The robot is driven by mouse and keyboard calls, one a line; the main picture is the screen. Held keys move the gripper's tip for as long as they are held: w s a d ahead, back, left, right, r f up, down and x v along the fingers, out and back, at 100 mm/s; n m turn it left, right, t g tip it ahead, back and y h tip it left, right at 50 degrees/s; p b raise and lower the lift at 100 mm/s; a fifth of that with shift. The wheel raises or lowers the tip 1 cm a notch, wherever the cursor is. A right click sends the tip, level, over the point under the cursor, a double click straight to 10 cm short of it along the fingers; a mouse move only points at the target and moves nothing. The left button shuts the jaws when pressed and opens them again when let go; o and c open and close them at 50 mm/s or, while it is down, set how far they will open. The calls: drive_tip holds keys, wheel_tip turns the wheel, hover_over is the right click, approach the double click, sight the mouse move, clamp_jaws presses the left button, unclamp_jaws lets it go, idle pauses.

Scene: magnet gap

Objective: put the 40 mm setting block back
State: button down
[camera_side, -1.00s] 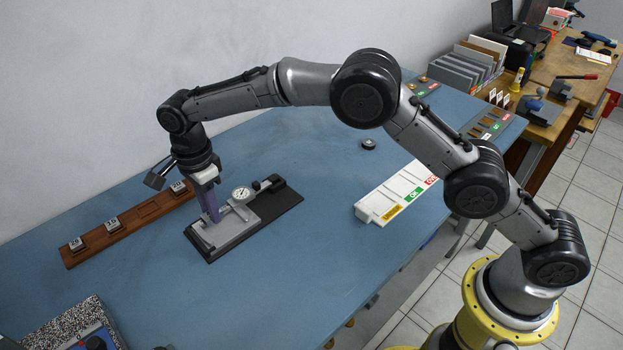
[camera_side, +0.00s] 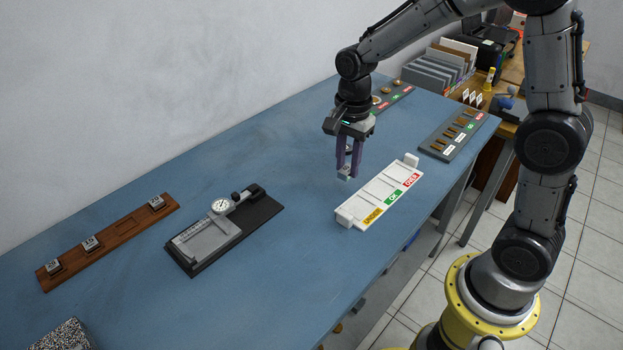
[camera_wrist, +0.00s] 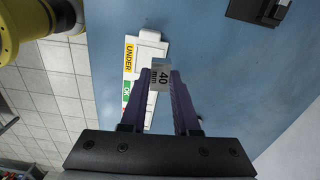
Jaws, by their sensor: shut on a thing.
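The 40 mm setting block (camera_wrist: 161,76) is a small grey block marked "40 mm" between my fingertips in the wrist view. It also shows at the finger ends in the side view (camera_side: 345,175). My gripper (camera_side: 347,168), with purple fingers, is shut on it and points down beside the white sorting tray, at its left. The wooden rack (camera_side: 70,256) lies at the left by the wall. It carries marked blocks at its left part and far right end (camera_side: 156,202), with an empty recess (camera_side: 121,232) between.
The dial gauge fixture (camera_side: 222,225) on its black base lies between the rack and my gripper. The white tray (camera_side: 376,205) has UNDER, OK and OVER labels. A grey labelled tray (camera_side: 440,145) lies at the far right. Blue table around the fixture is clear.

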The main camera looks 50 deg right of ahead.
drive_tip(key=d+r, duration=0.1)
drive_tip(key=d, duration=0.1)
hover_over(312, 179)
drive_tip(key=shift+m, duration=0.4)
drive_tip(key=f, duration=0.9)
drive_tip(key=shift+s+a, duration=0.1)
drive_tip(key=shift+s, duration=0.15)
drive_tip(key=shift+w+f, duration=0.3)
drive_tip(key=shift+f, duration=1.5)
drive_tip(key=shift+f, duration=0.15)
drive_tip(key=c, duration=0.7)
unclamp_jaws()
drive_tip(key=shift+o, duration=0.2)
